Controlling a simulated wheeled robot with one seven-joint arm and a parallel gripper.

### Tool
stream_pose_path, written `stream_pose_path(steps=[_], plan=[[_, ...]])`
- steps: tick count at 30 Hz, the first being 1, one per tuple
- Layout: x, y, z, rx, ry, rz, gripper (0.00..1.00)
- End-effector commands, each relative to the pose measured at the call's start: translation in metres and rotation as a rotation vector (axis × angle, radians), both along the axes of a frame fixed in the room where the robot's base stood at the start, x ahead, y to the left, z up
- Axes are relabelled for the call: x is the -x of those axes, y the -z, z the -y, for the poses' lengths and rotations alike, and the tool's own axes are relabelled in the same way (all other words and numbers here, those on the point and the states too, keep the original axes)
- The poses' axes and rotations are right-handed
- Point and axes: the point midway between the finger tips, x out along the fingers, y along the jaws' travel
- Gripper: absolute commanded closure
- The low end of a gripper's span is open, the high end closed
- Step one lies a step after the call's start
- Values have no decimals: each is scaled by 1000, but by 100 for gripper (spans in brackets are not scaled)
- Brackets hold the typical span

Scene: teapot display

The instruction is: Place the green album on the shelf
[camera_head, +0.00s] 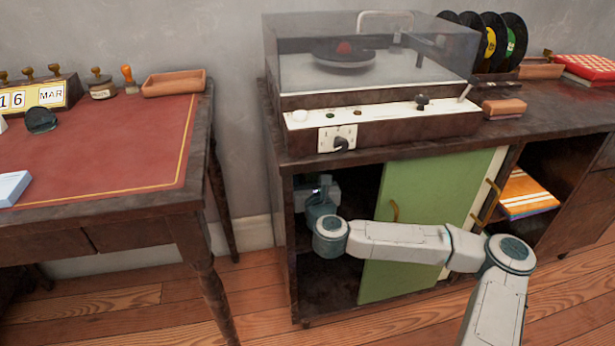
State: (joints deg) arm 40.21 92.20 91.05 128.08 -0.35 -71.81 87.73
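I cannot make out a green album in this view. My gripper (320,192) is inside the dark left compartment of the cabinet, at the end of my arm. Its fingers are too small and shaded to tell whether they are open, shut or holding anything. A green door panel (420,215) with a brass handle stands just right of that opening, partly behind my arm. The open shelf compartment (565,165) on the right holds flat albums with an orange striped one (525,192) on top.
A record player (385,122) under a clear cover stands on the cabinet top (560,118). A red-topped desk (110,150) is on the left, with a narrow gap to the cabinet.

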Motion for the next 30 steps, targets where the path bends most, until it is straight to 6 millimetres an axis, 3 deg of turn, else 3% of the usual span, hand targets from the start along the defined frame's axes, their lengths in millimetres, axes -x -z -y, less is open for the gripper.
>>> stream_pose_path(steps=[8,19,30], plan=[[15,-2,4,0,-2,-1,51],[92,-4,26,-2,-3,-2,51],[94,-4,31,2,10,-4,51]])
